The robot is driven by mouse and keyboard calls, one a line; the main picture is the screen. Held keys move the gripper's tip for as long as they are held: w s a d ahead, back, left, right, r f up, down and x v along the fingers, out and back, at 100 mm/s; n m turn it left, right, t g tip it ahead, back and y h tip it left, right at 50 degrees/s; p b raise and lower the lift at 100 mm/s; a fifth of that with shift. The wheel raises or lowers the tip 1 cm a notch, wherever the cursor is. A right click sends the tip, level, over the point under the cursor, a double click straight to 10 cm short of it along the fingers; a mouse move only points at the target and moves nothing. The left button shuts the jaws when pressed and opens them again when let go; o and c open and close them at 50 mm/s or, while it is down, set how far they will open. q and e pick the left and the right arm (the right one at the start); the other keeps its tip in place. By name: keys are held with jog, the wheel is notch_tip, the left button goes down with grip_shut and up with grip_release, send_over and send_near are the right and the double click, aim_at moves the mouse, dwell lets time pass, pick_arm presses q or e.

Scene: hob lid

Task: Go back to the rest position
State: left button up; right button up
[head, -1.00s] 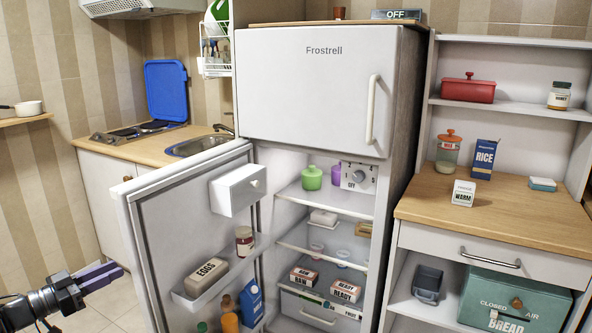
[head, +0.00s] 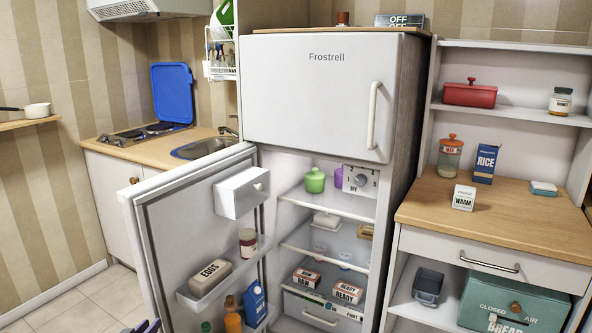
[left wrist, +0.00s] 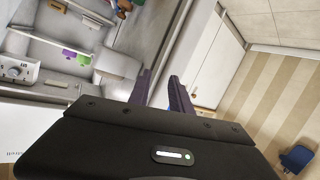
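My left gripper (head: 145,327) shows only as purple fingertips at the bottom edge of the head view, low in front of the open fridge door (head: 165,235). In the left wrist view its two purple fingers (left wrist: 162,92) stand apart with nothing between them. My right gripper is in neither view. The blue hob lid (head: 172,93) stands upright behind the hob (head: 145,133), clear of my gripper.
The fridge (head: 320,90) has its lower door swung open to the left, with eggs and bottles on the door shelves. A wooden counter (head: 510,215) with a drawer stands at the right. Tiled floor (head: 85,300) is clear at the lower left.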

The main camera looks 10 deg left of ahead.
pick_arm(q)
jog(key=s+d+f+g+h+p, duration=0.1)
jog(key=s+d+f+g, duration=0.3)
jog(key=d, duration=0.6)
jog(key=s+d+f+g+h+p, duration=0.15)
jog(key=s+d+f, duration=0.35)
jog(key=d, duration=0.5)
jog(key=s+d+f+g+h+p, duration=0.1)
jog(key=s+d+f+g+h, duration=0.25)
jog(key=d, duration=0.65)
jog(key=s+d+r+m+g+p, duration=0.2)
jog(key=s+d+g+p, duration=0.3)
jog(key=s+d, duration=1.4)
jog(key=shift+s+d+r+h, duration=0.25)
jog(key=shift+s+d+h, duration=0.05)
jog(key=shift+s, duration=0.1)
